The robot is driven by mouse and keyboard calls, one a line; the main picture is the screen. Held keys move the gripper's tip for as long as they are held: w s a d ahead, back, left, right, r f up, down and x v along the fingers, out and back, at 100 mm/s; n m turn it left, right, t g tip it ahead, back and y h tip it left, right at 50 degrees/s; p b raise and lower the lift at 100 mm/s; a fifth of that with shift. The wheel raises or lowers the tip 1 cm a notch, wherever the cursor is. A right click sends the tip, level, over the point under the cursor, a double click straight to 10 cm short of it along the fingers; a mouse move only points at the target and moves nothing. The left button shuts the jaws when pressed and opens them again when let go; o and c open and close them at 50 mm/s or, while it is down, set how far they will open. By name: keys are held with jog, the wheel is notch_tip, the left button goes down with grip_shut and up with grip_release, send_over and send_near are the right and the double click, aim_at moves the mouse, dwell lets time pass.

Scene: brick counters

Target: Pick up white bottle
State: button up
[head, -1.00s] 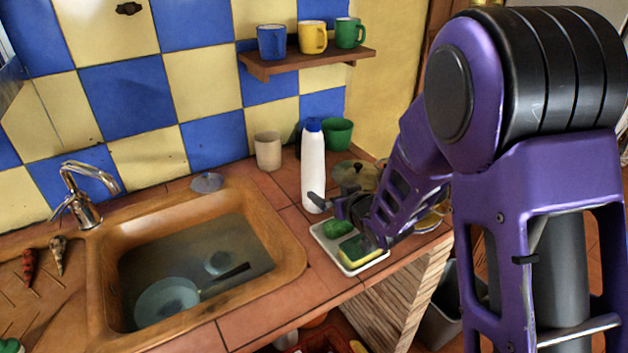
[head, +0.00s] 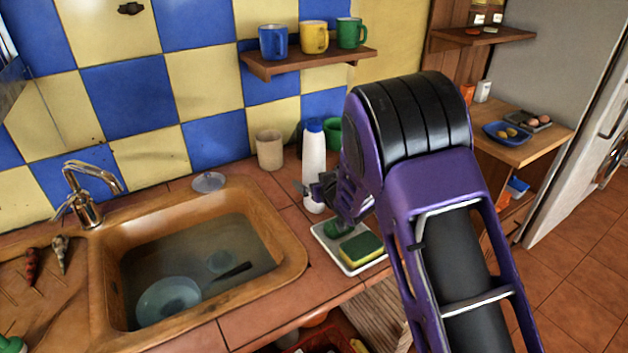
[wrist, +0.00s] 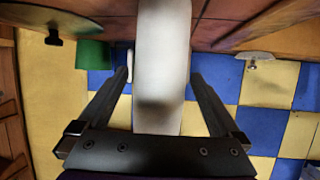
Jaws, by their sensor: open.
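The white bottle (head: 314,152) with a blue cap stands upright on the tiled counter, right of the sink. My gripper (head: 314,191) is at its lower part, and one dark finger crosses in front of it. In the wrist view the white bottle (wrist: 162,50) runs between the two fingers of my open gripper (wrist: 160,78). I cannot tell whether either touches. The cap is out of the wrist view.
A white tray (head: 322,237) with a sponge (head: 361,248) and a green scrubber (head: 338,229) lies below my gripper. A beige cup (head: 269,150) stands left of the bottle, and a green cup (head: 333,133) is close behind. The sink (head: 283,227) is at left.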

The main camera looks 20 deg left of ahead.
jog(key=c, duration=1.4)
jog(key=shift+r, duration=0.1)
jog(key=shift+r, duration=0.1)
